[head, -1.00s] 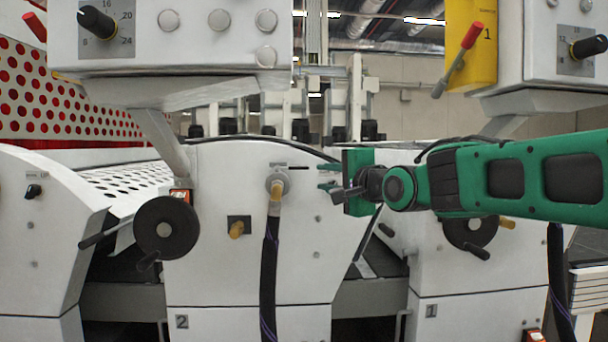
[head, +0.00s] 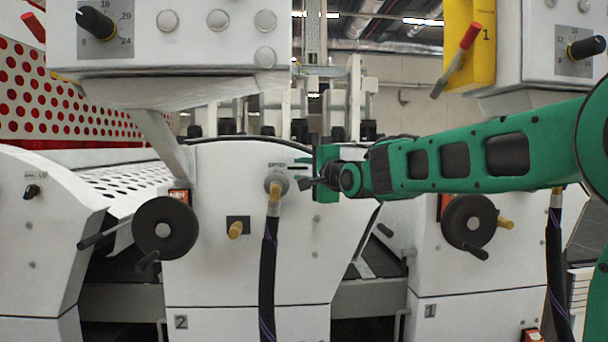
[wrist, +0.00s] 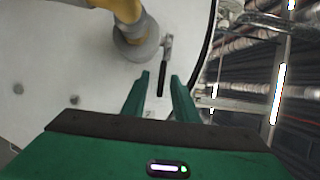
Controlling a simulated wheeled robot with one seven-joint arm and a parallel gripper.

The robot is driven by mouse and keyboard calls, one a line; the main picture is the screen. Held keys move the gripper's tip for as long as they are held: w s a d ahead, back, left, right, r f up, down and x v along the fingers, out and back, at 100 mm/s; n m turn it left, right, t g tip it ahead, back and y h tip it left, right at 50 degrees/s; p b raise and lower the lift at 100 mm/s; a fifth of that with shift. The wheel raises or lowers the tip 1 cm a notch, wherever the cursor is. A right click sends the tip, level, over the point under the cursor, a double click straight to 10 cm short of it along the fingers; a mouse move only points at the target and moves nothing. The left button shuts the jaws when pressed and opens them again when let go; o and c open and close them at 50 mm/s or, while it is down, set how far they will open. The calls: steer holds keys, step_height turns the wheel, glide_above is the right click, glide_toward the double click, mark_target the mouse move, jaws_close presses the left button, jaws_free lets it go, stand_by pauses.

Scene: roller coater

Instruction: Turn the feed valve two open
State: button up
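Feed valve two is a round grey fitting (head: 276,184) on the white panel marked 2, with a yellow elbow and a dark hose hanging below. Its lever (wrist: 163,72), grey with a black grip, shows beside the fitting in the wrist view. In the head view the lever (head: 280,165) points right, roughly level, and its end is partly hidden by my gripper. My green gripper (head: 302,172) is just right of the valve. Its two fingers (wrist: 161,86) are apart, with the end of the black grip between their tips. No finger clearly touches it.
A black handwheel (head: 165,231) and a short yellow knob (head: 237,229) sit left of and below the valve. Panel 1 (head: 440,270) with its own handwheel (head: 469,222) stands at right. A control box (head: 170,35) overhangs above.

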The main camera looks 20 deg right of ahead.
jaws_close()
steer(key=shift+f, duration=0.2)
stand_by(1.2)
